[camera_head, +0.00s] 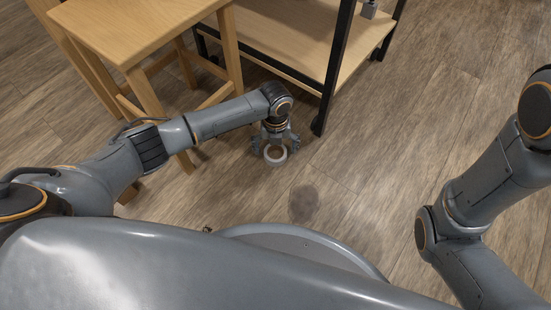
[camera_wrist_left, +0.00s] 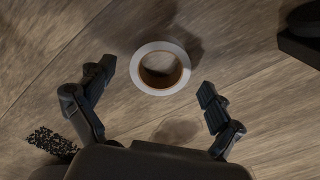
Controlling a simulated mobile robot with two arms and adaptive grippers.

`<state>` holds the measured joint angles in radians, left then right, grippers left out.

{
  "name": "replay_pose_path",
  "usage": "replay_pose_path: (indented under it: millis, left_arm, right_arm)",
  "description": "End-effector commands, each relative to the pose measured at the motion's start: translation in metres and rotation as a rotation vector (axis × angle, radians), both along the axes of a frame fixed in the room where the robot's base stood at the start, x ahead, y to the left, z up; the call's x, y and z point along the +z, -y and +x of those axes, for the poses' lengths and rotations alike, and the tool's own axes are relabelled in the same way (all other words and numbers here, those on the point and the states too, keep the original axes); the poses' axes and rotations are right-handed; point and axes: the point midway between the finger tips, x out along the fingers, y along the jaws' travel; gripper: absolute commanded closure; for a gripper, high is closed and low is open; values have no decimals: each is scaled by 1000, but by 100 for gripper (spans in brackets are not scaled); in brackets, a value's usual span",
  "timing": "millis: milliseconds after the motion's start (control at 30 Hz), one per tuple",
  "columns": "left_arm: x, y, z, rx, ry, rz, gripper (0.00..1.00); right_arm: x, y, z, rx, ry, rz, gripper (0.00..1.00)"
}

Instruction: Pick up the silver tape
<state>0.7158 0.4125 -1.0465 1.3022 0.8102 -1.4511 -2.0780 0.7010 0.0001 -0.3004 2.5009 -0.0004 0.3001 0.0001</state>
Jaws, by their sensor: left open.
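The silver tape (camera_head: 275,154) is a pale ring lying on the wooden floor, with a brown inner core in the left wrist view (camera_wrist_left: 160,47). My left gripper (camera_head: 274,147) points down over it beside the shelf cart. In the left wrist view my left gripper's fingers (camera_wrist_left: 157,80) are spread wide and empty. The tape lies beyond and between the fingertips, with a visible gap to each side. My right arm shows at the right of the head view, but its gripper is out of the picture.
A wooden stool (camera_head: 135,35) stands at the upper left, its legs near my left arm. A cart with a wooden shelf (camera_head: 290,40) and black posts stands at the top, a caster (camera_head: 317,127) near the tape. Floor to the right is clear.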

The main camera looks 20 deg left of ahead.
Motion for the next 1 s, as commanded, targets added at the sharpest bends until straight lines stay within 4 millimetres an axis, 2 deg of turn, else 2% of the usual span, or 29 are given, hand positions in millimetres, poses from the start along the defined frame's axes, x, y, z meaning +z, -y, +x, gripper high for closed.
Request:
replay_pose_path:
  millis: [33,67,333,367,633,1000]
  left_arm:
    - [-12,0,0,0,-1,0,8]
    - [-14,0,0,0,0,0,8]
    - [-13,0,0,0,0,0,8]
    - [-13,0,0,0,0,0,12]
    - [-13,0,-1,0,0,1,67]
    - [-10,0,-1,0,0,1,67]
  right_arm:
    - [-12,0,0,0,0,0,81]
    - [-13,0,0,0,-1,0,81]
    - [-12,0,1,0,-2,0,81]
    - [-12,0,1,0,-2,0,81]
    - [-12,0,1,0,-2,0,81]
    - [-8,0,1,0,-2,0,81]
